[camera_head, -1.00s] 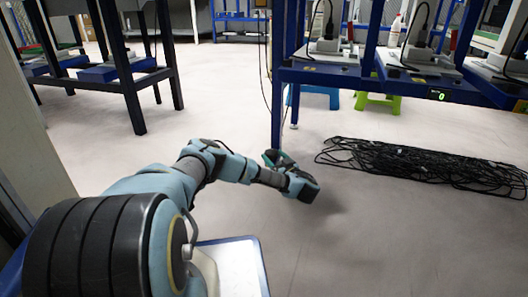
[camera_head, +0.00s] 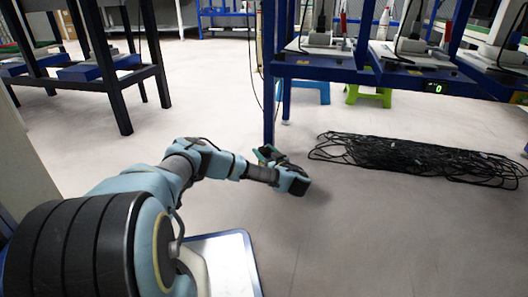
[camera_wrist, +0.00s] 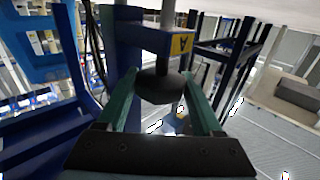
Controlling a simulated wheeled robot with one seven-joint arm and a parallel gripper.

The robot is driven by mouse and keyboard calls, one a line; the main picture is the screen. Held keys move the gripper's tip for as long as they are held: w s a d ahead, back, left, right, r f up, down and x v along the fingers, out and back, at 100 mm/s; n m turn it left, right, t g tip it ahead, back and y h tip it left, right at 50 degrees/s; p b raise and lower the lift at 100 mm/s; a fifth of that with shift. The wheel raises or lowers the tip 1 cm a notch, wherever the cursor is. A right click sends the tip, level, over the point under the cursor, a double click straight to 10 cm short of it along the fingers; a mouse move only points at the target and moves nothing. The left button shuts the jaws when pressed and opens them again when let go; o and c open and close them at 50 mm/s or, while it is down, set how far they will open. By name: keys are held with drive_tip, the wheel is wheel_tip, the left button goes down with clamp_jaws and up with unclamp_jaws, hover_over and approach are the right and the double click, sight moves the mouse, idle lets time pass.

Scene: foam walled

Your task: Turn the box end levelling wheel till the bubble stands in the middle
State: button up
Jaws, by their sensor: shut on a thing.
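My gripper (camera_head: 270,155) is low at the foot of the blue bench's front leg (camera_head: 270,100) in the head view. In the wrist view the two green fingers of my gripper (camera_wrist: 159,76) stand on either side of a dark round levelling wheel (camera_wrist: 160,88) and are shut on it. The wheel sits on a grey stem under a blue beam with a yellow "A" label (camera_wrist: 182,44). In the head view the wheel is hidden behind my gripper. I cannot make out a bubble in either view.
A heap of black cables (camera_head: 415,160) lies on the floor right of my gripper. A green stool (camera_head: 368,97) stands under the bench. A small display on the bench front (camera_head: 437,88) reads 0. Another dark table (camera_head: 120,75) stands at left. The floor between is clear.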

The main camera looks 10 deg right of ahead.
drive_tip(key=c, duration=0.4)
drive_tip(key=shift+r, duration=0.1)
drive_tip(key=shift+r+p, duration=0.1)
drive_tip(key=shift+p, duration=0.5)
